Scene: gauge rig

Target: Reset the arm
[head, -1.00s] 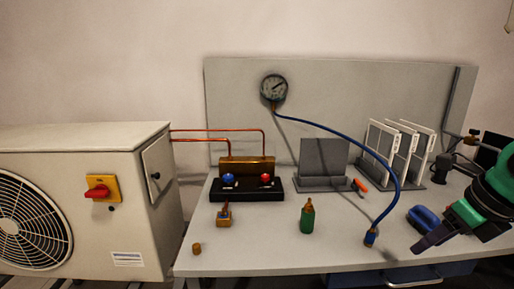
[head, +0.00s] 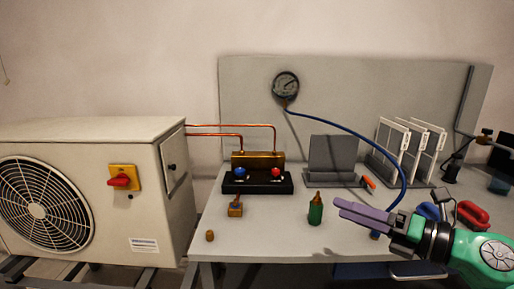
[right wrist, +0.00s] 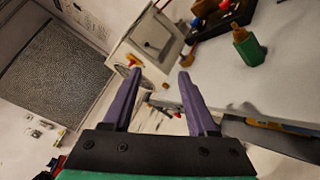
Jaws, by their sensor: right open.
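My right arm comes in from the lower right in the head view. Its right gripper (head: 338,208) has purple fingers, is open and empty, and points left over the front of the table. In the right wrist view the two fingers (right wrist: 157,78) stand apart with nothing between them. The green bottle (head: 315,211) stands just left of the fingertips and also shows in the right wrist view (right wrist: 249,47). The arm hides part of the blue hose's lower end. My left gripper is not in view.
The table (head: 270,240) carries a brass manifold (head: 257,160) with blue and red knobs, a small brass fitting (head: 235,207), a grey stand (head: 333,158), white panels (head: 408,145) and a red object (head: 473,214). A gauge (head: 285,86) with its hose is behind. The outdoor unit (head: 80,190) is left.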

